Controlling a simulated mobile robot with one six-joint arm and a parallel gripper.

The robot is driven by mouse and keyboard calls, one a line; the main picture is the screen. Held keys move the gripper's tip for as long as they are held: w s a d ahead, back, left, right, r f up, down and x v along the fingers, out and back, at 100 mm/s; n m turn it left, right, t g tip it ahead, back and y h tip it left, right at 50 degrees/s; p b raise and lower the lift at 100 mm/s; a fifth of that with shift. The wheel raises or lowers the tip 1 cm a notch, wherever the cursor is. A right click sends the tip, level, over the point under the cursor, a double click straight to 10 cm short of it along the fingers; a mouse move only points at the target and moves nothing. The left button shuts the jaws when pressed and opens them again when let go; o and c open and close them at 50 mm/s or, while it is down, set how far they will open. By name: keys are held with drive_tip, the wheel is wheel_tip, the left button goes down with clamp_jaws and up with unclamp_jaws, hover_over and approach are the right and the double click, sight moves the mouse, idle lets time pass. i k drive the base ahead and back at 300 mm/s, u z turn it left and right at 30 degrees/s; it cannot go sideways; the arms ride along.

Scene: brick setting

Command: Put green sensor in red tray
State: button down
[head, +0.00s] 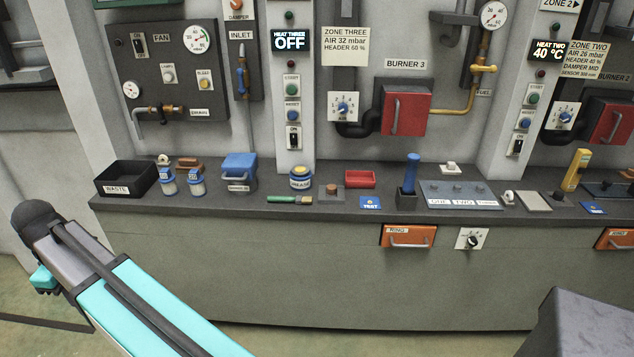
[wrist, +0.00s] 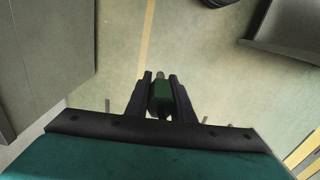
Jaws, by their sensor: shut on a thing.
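In the wrist view my gripper (wrist: 160,82) is shut on a small dark green block with a grey tip, the green sensor (wrist: 160,93). The floor lies beyond its fingers, and no counter shows there. The red tray (head: 360,179) is a small shallow box on the dark counter in the head view, right of the centre, near the wall. It looks empty. In the head view my arm is at the lower left, well away from the tray; my fingers and the sensor cannot be made out there.
The counter (head: 240,208) also holds a black waste bin (head: 127,178), a blue box (head: 239,168), a grease tin (head: 301,177), a green-handled tool (head: 290,199), a brown block (head: 331,191) and a blue test card (head: 370,202). A blue-handled object (head: 410,175) stands right of the tray.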

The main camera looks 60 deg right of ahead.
sight(359, 182)
drive_tip(key=z, duration=0.1)
drive_tip(key=i, duration=0.9)
drive_tip(key=z, duration=1.4)
